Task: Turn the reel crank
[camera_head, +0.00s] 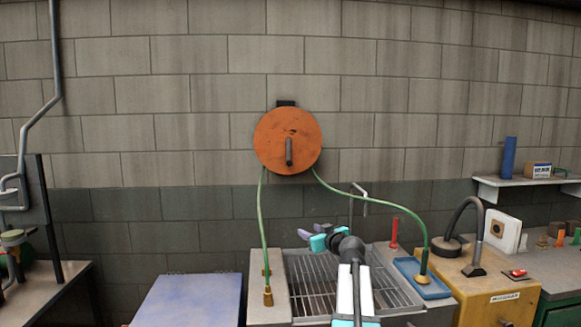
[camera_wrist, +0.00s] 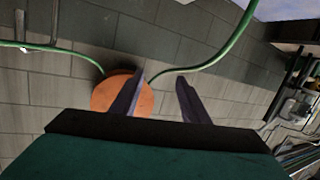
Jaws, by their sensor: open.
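The round orange reel (camera_head: 272,142) is mounted on the block wall, with a dark bracket at its top. Its grey crank handle (camera_head: 289,152) sticks out near the middle of the face and points down. Two green hose lengths hang from the reel. My gripper (camera_head: 311,236) is below the reel and a little to its right, above the sink grate, apart from the crank. In the wrist view the reel (camera_wrist: 112,94) shows behind the left finger of my gripper (camera_wrist: 160,82). The jaws are open with nothing between them. The crank cannot be made out in the wrist view.
A sink with a metal grate (camera_head: 312,288) stands below the reel. A green hose (camera_head: 395,204) arcs right to a blue tray (camera_head: 421,283); the other (camera_head: 263,215) hangs left. A yellow box (camera_head: 482,290) stands right.

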